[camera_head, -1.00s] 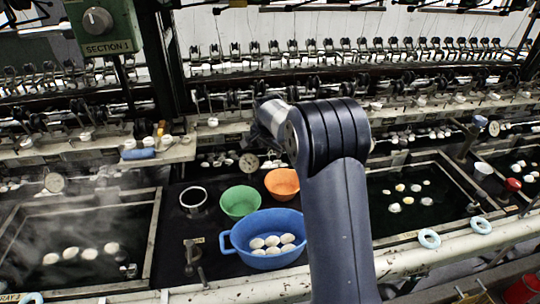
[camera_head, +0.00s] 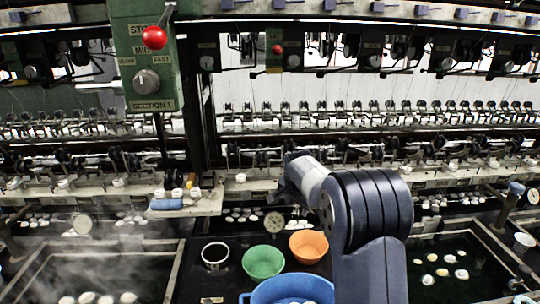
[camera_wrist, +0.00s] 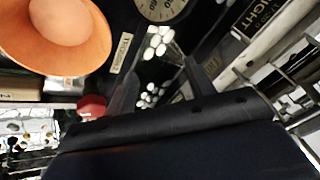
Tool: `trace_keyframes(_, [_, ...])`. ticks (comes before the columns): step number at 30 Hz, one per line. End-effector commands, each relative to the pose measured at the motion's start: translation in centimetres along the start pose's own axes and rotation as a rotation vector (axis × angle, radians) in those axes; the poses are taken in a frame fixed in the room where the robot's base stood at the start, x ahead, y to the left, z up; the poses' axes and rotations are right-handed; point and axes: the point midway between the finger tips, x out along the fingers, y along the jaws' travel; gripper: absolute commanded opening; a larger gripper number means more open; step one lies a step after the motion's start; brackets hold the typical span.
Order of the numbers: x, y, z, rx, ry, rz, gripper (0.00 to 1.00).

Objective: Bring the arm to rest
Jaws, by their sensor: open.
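My arm (camera_head: 372,270) rises from the bottom of the head view, bends at a dark joint, and its forearm points up and left over the bench. Beyond the fingers lie several white cocoons (camera_wrist: 158,42). An orange bowl (camera_wrist: 62,30) is at the upper left of the wrist view; it also shows left of my arm in the head view (camera_head: 308,247).
A green bowl (camera_head: 263,262) and a blue basin (camera_head: 262,297) with white cocoons sit left of my arm. A steaming basin is at lower left, another basin with cocoons (camera_head: 440,262) at right. A green control box (camera_head: 148,60) with a red-knobbed lever stands upper left.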

Motion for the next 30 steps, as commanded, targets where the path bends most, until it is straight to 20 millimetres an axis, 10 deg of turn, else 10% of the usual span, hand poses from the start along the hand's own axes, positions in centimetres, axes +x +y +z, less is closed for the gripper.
trace_keyframes(16, [9.8,0.1,0.0,0.0,-0.001,0.002,0.51])
trace_keyframes(30, [4.4,-1.3,-2.0,0.0,0.0,0.0,0.51])
